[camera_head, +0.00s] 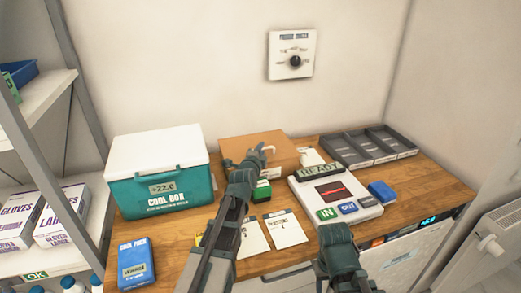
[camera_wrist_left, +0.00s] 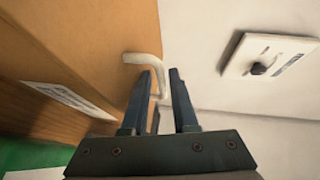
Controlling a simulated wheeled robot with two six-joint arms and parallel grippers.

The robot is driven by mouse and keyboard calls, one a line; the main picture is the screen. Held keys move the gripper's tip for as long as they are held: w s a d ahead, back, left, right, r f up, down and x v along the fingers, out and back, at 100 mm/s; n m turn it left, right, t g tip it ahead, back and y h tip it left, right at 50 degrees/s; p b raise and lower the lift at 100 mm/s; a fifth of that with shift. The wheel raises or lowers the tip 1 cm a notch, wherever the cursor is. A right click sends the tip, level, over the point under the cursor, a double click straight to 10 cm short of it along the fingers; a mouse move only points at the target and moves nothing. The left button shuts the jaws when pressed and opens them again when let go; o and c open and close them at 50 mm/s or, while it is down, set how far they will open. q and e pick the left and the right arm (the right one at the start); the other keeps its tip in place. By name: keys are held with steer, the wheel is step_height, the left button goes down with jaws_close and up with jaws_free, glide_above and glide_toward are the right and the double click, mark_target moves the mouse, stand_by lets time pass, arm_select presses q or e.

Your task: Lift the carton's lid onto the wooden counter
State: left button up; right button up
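The brown carton (camera_head: 283,143) stands at the back of the wooden counter (camera_head: 185,240), between the cool box and the trays. Its flat top carries a pale bent handle (camera_head: 269,149), which also shows in the left wrist view (camera_wrist_left: 150,62). I cannot make out a seam between lid and carton.
A teal cool box (camera_head: 165,187) with a white lid stands left of the carton. Grey trays (camera_head: 368,145) and a white device (camera_head: 350,205) are on the right. Bare counter shows at front left.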

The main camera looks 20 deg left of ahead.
arm_select(q)
steer(key=shift+w, duration=0.35)
jaws_close()
steer(key=shift+r, duration=0.1)
step_height(320, 180, up, 10)
steer(key=p, duration=1)
